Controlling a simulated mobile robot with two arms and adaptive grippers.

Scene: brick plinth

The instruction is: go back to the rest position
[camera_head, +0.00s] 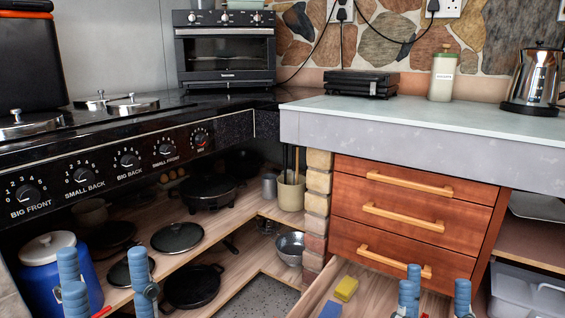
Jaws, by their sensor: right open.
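My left gripper (106,284) shows at the bottom left, with its blue ridged fingers pointing up. They stand apart, with nothing held between them. They are in front of the blue pot with a white lid (48,248) and the lower shelf. My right gripper (436,298) shows at the bottom right, also with blue fingers up. It is open and empty, in front of the wooden drawers (405,210). The lower parts of both grippers are cut off by the frame edge.
An open drawer (325,285) at the bottom holds a yellow block (346,288) and a blue one (331,309). Dark pans (192,286) and lids sit on the shelves (150,262). A pale counter (440,118) bears a kettle (534,80). A stove front with knobs (127,160) is at left.

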